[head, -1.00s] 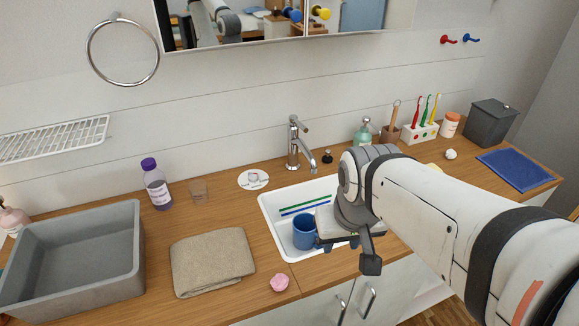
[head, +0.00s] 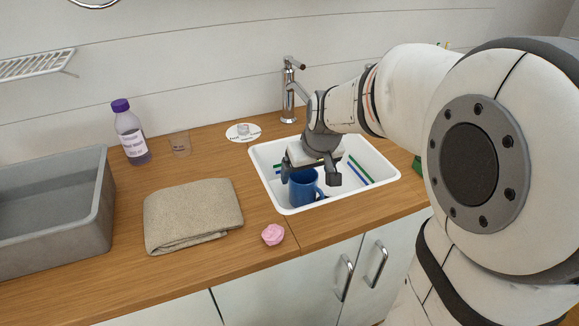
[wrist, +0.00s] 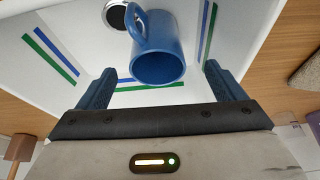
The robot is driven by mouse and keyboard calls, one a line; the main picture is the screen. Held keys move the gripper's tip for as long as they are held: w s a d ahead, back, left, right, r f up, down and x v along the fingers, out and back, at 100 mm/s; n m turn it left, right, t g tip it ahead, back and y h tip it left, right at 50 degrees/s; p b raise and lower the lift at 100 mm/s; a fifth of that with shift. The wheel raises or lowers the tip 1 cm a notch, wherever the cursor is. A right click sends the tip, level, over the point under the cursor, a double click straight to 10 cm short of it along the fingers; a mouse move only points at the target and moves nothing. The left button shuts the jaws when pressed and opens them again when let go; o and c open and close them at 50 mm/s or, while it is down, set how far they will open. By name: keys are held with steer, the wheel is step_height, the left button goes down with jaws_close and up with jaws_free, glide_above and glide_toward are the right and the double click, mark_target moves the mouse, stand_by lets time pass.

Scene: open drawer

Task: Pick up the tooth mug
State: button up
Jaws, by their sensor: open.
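The tooth mug is a blue mug (head: 302,187) in the white sink basin (head: 281,199), below my gripper in the head view. In the wrist view the mug (wrist: 158,50) lies ahead of the fingers, with its handle toward the upper left. My gripper (head: 312,177) is over the basin; in the wrist view its two blue fingers (wrist: 158,88) are wide apart, with nothing between their tips. I cannot tell whether a finger touches the mug.
The chrome tap (head: 289,90) stands behind the basin. A folded beige towel (head: 192,215) and a pink item (head: 273,235) lie left of it. Green and blue stripes mark the basin.

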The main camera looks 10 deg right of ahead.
mark_target(302, 182)
steer(key=x, duration=0.2)
steer(key=b+x, duration=0.1)
steer(key=x, duration=0.5)
steer(key=shift+w+d+b, duration=0.1)
steer(key=shift+w+b, duration=0.25)
steer(key=shift+w, duration=0.1)
steer(key=shift+r, duration=0.1)
steer(key=c, duration=1.2)
steer(key=shift+c, duration=0.2)
